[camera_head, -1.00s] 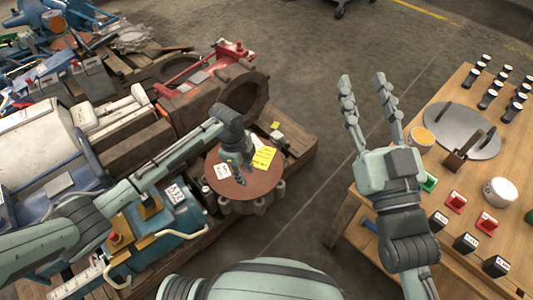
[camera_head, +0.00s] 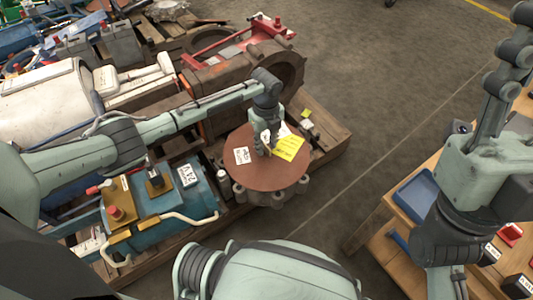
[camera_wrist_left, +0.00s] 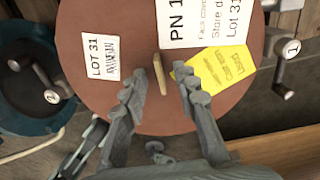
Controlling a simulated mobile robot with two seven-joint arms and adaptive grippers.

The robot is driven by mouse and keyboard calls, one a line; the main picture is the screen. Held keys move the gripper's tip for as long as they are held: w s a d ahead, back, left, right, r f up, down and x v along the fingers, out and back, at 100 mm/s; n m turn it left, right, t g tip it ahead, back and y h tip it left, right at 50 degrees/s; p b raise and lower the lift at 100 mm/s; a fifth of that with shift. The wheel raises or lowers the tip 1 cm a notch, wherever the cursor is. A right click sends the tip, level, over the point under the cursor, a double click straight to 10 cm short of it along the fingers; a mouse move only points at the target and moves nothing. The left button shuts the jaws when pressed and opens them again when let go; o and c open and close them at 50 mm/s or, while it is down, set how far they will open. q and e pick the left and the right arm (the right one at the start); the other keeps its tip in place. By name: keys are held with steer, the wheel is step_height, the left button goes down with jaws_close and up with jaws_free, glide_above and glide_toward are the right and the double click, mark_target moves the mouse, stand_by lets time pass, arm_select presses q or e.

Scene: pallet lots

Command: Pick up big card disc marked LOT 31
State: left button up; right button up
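The big disc (camera_head: 247,182) is round and red-brown. It lies on a lobed metal part at the pallet's corner. In the left wrist view the disc (camera_wrist_left: 95,25) bears a "LOT 31" label (camera_wrist_left: 101,57), a larger white "PN" sheet (camera_wrist_left: 205,18) and a yellow note (camera_wrist_left: 222,70). A thin tan tab (camera_wrist_left: 158,62) shows near its middle. My left gripper (camera_head: 268,150) is over the disc. In the wrist view its fingers (camera_wrist_left: 158,92) are apart, one on each side of the tab, with gaps. My right gripper (camera_head: 510,45) is at the right edge, partly cut off.
A blue 24 V unit (camera_head: 185,205) stands left of the disc. Brown and red machine parts (camera_head: 240,85) lie behind it on the wooden pallet (camera_head: 325,125). A wooden table (camera_head: 385,245) with a blue tray (camera_head: 415,195) is at right. Bare floor (camera_head: 350,85) lies between.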

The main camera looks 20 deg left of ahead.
arm_select(q)
jaws_close()
stand_by(0.5)
